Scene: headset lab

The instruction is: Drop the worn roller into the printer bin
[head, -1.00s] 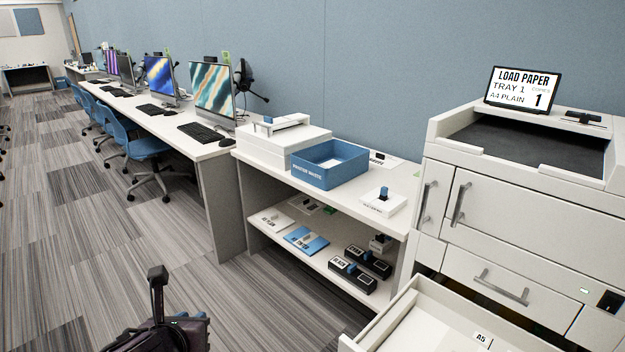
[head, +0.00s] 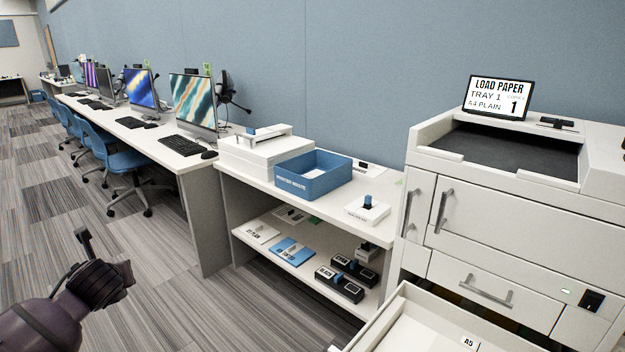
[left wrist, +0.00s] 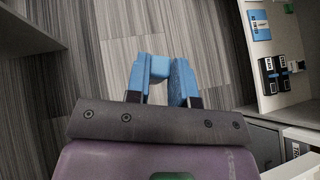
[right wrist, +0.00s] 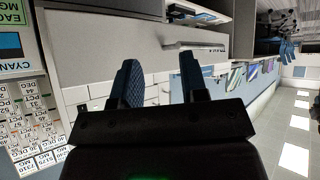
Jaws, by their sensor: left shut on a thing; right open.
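The printer bin is a blue open box (head: 328,184) lettered as printer waste, on the white counter right of a white machine. My left gripper (head: 88,240) is at the lower left of the head view, over the floor and well apart from the bin. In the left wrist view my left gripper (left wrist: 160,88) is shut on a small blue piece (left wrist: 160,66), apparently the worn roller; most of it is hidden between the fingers. My right gripper (right wrist: 160,78) is open and empty in the right wrist view, facing a pale cabinet front.
A white block with a blue knob (head: 367,211) stands on the counter right of the bin. The shelf below holds black boxes (head: 340,284) and a blue packet (head: 292,251). A large printer (head: 510,220) with an open drawer (head: 400,325) stands right.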

